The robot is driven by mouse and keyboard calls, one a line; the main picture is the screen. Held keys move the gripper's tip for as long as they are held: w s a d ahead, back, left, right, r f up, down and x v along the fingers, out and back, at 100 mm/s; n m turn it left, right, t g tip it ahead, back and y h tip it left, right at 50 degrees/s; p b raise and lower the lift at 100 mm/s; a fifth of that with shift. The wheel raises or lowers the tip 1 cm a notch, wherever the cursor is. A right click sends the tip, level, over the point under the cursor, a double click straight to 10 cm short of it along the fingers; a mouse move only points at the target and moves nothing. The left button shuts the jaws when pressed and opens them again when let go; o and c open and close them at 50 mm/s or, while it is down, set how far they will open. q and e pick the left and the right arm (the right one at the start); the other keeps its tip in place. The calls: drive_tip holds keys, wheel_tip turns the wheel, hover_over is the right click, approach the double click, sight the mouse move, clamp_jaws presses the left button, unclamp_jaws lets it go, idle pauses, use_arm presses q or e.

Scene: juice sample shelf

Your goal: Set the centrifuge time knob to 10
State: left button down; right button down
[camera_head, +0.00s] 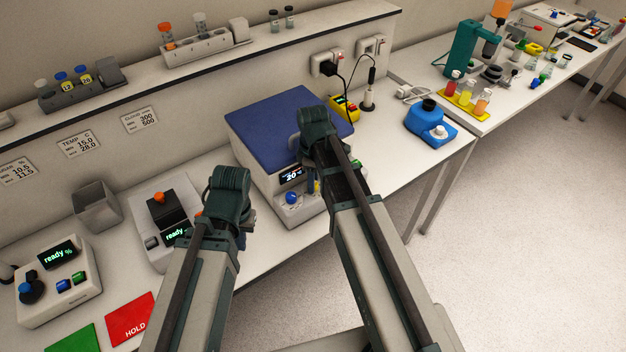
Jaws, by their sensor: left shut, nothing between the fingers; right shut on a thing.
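The centrifuge (275,189) is a white box with a blue lid (275,130), and its lid is down. Its front display (291,176) reads 20, with smaller text I cannot make out. A blue knob (291,197) shows on the front panel, below the display. My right gripper (315,187) is at the front panel, to the right of the blue knob, shut on a small yellow knob that is mostly hidden by the fingers. My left gripper (241,238) is shut and empty, in front of the device left of the centrifuge, its fingertips mostly hidden by its own wrist.
Left of the centrifuge stand a device with an orange knob (159,197), a grey bin (97,205) and a white device (57,281) reading ready %. Green and red mats lie at the front left. A shelf runs behind.

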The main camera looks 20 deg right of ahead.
drive_tip(key=shift+n, duration=0.4)
drive_tip(key=c, duration=0.5)
unclamp_jaws()
drive_tip(key=shift+r, duration=0.1)
wheel_tip(320, 180, up, 14)
drive_tip(key=p, duration=1.3)
drive_tip(key=shift+f+p, duration=0.2)
drive_tip(key=shift+p, duration=0.2)
